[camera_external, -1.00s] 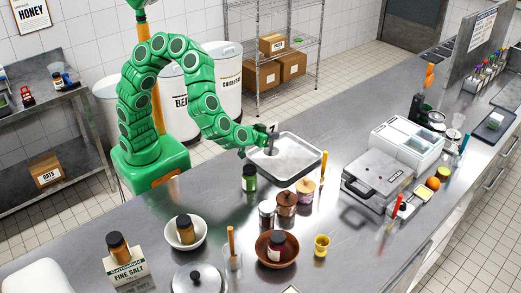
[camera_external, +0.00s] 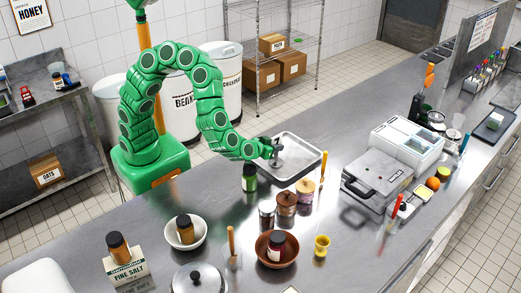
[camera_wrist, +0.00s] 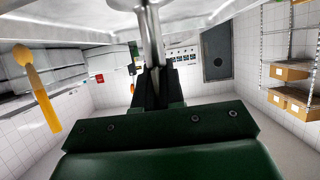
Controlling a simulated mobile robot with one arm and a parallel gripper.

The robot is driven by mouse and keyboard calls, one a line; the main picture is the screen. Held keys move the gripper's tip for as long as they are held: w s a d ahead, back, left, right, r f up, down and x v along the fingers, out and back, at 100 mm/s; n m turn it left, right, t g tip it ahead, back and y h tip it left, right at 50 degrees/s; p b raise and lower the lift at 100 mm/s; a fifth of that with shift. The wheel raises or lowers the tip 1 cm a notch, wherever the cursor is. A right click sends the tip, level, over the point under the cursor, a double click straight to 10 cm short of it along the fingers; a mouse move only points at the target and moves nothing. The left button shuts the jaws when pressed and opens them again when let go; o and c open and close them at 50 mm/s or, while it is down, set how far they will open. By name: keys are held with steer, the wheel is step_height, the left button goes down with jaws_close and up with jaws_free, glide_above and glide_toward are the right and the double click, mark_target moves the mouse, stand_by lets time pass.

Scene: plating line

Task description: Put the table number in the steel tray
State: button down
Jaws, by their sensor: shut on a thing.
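The steel tray (camera_external: 299,157) lies on the counter near its back edge, in the middle of the external view. My gripper (camera_external: 276,153) is over the left part of the tray, low, close to its floor. In the wrist view my gripper (camera_wrist: 155,88) is shut on the metal post of the table number (camera_wrist: 151,38). In the external view the table number is small and mostly hidden by my gripper. I cannot tell whether its base touches the tray floor.
A green-capped jar (camera_external: 249,178) stands left of the tray. Brown lidded jars (camera_external: 286,204) stand in front of it. An orange-handled tool (camera_external: 323,165) is at its right corner. A press (camera_external: 377,174) stands further right. The tray's right part is clear.

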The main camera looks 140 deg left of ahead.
steer(key=shift+f, duration=0.15)
steer(key=c, duration=1.2)
jaws_free()
steer(key=shift+c, duration=0.2)
steer(key=shift+d+r, duration=0.1)
steer(key=shift+r, duration=0.1)
steer(key=v, duration=1.1)
steer(key=shift+d+r, duration=0.2)
steer(key=shift+d, duration=0.15)
